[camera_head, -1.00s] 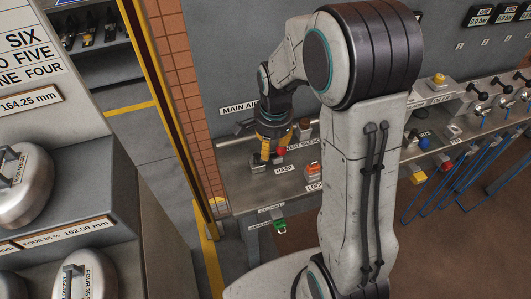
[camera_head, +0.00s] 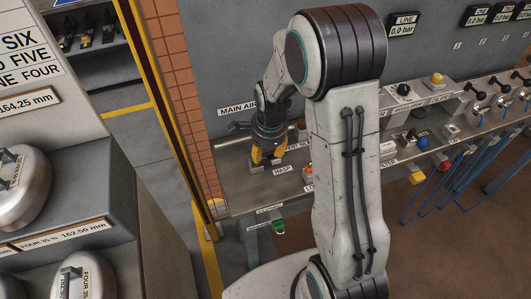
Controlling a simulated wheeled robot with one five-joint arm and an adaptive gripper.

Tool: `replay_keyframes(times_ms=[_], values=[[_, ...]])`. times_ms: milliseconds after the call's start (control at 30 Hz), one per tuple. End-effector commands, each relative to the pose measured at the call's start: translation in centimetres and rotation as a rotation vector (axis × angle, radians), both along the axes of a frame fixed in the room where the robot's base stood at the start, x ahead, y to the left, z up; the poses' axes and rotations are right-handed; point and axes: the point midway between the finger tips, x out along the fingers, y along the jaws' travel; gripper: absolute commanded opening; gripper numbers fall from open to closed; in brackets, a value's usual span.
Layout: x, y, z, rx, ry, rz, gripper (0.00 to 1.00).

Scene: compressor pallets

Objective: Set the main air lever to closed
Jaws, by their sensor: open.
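The "MAIN AIR" label (camera_head: 238,108) is on the grey back wall at the left end of the bench. Just below it a grey pipe (camera_head: 232,140) runs along the wall toward my gripper. A dark bar shows above the pipe beside my wrist; I cannot tell whether it is the main air lever, and the lever's position is not clear. My gripper (camera_head: 268,158) points down in front of the pipe, above the bench near the "HASP" label (camera_head: 282,170). Its yellow fingers are apart, with nothing clearly held between them. My arm hides part of the bench.
The metal bench (camera_head: 235,178) carries knobs, buttons and labelled fittings to the right. Blue hoses (camera_head: 455,185) hang from its front. A green tag (camera_head: 279,226) hangs below the bench edge. A brick pillar (camera_head: 190,110) stands left, and a grey rack with round weights (camera_head: 85,275) is nearer.

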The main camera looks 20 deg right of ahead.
Motion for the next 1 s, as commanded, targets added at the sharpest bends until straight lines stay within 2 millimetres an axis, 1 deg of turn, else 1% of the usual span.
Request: replay_keyframes(times_ms=[33,100,233,400,633,667,1000], values=[[0.1,0.0,-0.6,0.000,0.004,0.000,0.43],[0.2,0.0,-1.2,0.000,0.002,0.001,0.43],[0.4,0.0,-2.0,0.000,0.001,0.001,0.43],[0.5,0.0,-2.3,0.000,0.000,0.001,0.43],[0.5,0.0,-2.4,0.000,0.000,0.001,0.43],[0.5,0.0,-2.4,0.000,0.000,0.001,0.45],[0.5,0.0,-2.3,0.000,0.000,0.001,0.14]])
